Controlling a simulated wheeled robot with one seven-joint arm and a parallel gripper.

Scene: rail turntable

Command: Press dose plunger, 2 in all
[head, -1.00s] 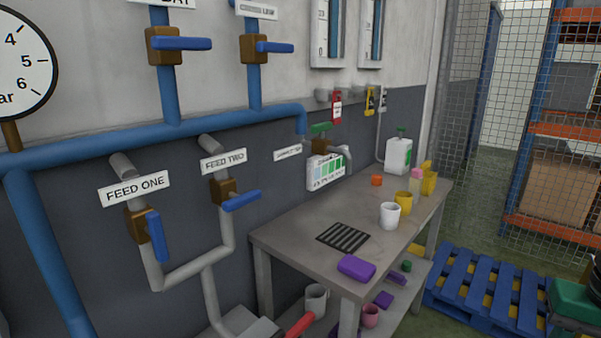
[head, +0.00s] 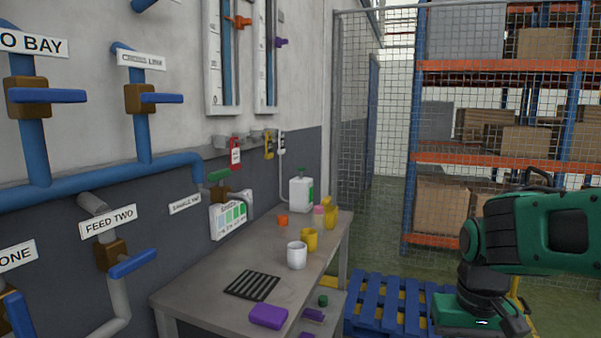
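A white dosing bottle (head: 301,194) with a green label stands at the far end of the grey bench, near the wall. Its green plunger (head: 301,172) sticks up from the top. My green and black arm shows at the right, over the floor beyond the bench and well apart from the bottle. My gripper's fingers are not visible.
The bench (head: 200,296) bears a white mug (head: 297,256), a yellow cup (head: 309,241), an orange piece (head: 282,220), a black grate (head: 252,285) and a purple block (head: 268,316). A blue pallet (head: 385,306) lies right of the bench. A mesh fence (head: 387,110) stands behind.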

